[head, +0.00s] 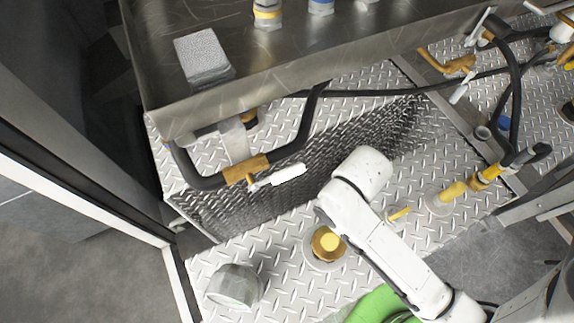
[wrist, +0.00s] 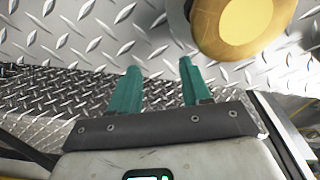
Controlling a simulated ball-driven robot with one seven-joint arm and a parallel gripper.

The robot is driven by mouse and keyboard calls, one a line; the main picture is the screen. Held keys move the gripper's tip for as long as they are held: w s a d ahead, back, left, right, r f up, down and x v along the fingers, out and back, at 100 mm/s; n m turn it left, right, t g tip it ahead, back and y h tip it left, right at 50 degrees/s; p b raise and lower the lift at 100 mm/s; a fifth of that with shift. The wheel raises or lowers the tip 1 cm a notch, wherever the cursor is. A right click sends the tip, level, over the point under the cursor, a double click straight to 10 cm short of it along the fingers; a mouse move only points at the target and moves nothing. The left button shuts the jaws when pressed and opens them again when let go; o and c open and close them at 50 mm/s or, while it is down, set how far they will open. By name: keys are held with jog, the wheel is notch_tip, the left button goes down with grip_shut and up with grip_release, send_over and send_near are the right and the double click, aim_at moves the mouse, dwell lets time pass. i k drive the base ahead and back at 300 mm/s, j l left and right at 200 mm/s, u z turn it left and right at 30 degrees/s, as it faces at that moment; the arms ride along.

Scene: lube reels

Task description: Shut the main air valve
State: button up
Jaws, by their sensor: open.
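A brass valve (head: 245,170) with a white-sleeved lever (head: 288,173) sits on a black hose below the metal tray, at the left in the head view. The lever points right, roughly along the adjoining hose. No label shows whether this is the main air valve. My gripper (wrist: 156,66) shows in the wrist view with two green fingers apart and nothing between them. The fingers are over diamond plate, and a round brass cap (wrist: 232,25) lies beyond the right finger. In the head view my white arm reaches over the plate, and the fingers cannot be made out.
The brass cap also shows in the head view (head: 328,243). A grey faceted knob (head: 235,286) stands left of it. The metal tray (head: 290,60) overhangs the valve. More brass valves (head: 460,62) and hoses crowd the right. Yellow fittings (head: 455,190) rise right of my arm.

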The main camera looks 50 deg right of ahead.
aim_at(285, 175)
jog(key=k+l+z, duration=0.15)
jog(key=k, duration=0.8)
